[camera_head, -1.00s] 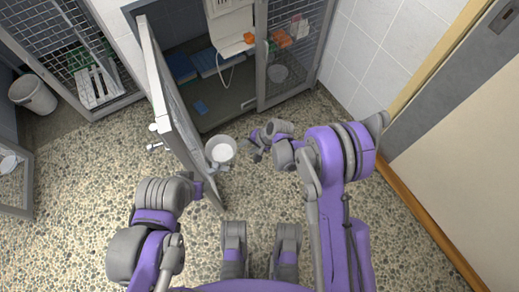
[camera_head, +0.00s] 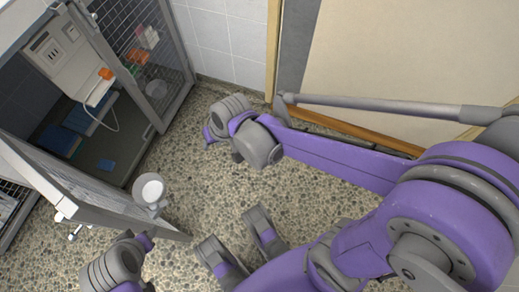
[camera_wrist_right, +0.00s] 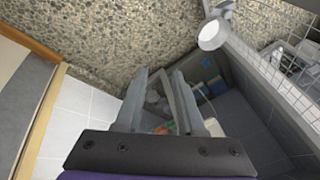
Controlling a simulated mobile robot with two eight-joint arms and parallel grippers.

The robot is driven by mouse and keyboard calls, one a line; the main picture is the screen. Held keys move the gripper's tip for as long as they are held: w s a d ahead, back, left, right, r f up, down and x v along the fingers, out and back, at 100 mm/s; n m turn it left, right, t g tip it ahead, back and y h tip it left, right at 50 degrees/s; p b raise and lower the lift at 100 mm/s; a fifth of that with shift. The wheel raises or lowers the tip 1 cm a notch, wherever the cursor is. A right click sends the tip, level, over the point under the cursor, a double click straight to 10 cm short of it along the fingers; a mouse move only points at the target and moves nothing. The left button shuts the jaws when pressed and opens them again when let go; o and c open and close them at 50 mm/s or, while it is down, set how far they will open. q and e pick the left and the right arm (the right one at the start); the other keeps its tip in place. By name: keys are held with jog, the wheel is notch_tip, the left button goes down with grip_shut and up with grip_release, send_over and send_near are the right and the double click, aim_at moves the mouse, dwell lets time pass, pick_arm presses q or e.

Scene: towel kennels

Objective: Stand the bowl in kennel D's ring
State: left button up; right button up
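The white bowl (camera_head: 151,189) is beside the inner face of an open kennel door (camera_head: 72,184), near its free edge. A grey holder shows under the bowl; the ring itself is mostly hidden, and I cannot tell how deep the bowl sits. The bowl also shows in the right wrist view (camera_wrist_right: 212,34). My right gripper (camera_head: 209,135) is apart from the bowl, up and to its right; the wrist view shows its two fingers (camera_wrist_right: 168,103) spread with nothing held. No kennel letter is readable.
The open kennel holds blue cloths (camera_head: 62,139) and a white box (camera_head: 68,55) with a hose. A mesh panel (camera_head: 155,45) stands beside it, with a bowl-like item (camera_head: 157,88) behind. Speckled floor (camera_head: 190,165) is clear right of the door. A beige door is on the right.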

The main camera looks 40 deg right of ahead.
jog(key=s+d+r+n+h, duration=0.1)
jog(key=s+d, duration=0.3)
jog(key=s, duration=0.2)
jog(key=s+d+r+t+h, duration=0.1)
jog(key=s+d, duration=0.2)
jog(key=s, duration=0.4)
jog(key=shift+d+r+n, duration=0.3)
jog(key=shift+d+n, duration=0.05)
jog(key=shift+n, duration=0.05)
